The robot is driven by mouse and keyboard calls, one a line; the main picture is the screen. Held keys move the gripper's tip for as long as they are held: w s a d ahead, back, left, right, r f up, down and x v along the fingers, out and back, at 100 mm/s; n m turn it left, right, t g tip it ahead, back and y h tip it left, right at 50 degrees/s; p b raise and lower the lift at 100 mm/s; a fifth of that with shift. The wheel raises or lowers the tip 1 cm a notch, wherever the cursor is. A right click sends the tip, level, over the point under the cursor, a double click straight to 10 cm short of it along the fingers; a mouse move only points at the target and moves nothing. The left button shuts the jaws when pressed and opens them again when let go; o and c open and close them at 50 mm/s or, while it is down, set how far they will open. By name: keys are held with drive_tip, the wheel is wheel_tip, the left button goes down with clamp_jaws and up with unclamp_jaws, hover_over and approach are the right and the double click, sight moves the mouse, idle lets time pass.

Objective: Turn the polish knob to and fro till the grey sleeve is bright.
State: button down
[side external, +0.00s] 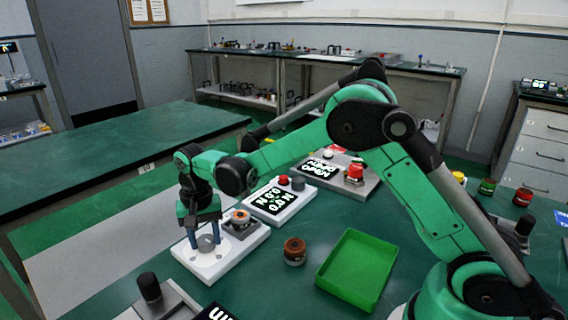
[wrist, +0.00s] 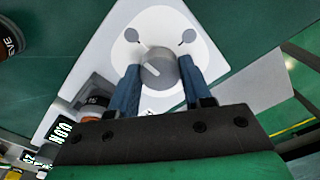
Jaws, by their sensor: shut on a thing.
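The polish knob (side external: 206,244) is a round grey knob on a white base plate (side external: 215,268). It also shows in the wrist view (wrist: 158,69), with a pale pointer line towards the upper left of its face. My gripper (side external: 204,238) points down with its blue fingers on either side of the knob, shut on it. A sleeve with an orange band and a greyish top (side external: 240,216) stands in a dark grey holder on the same plate, just beyond the knob. Its brightness is hard to judge.
A brown jar-like piece (side external: 294,250) stands loose on the green table, beside an empty green tray (side external: 347,285). A display unit (side external: 274,203) with red and grey buttons stands behind the plate. A black knob (side external: 149,287) rises on another unit at the front left.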

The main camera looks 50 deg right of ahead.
sight(205, 238)
drive_tip(key=shift+c, duration=1.8)
unclamp_jaws()
drive_tip(key=shift+r, duration=2.85)
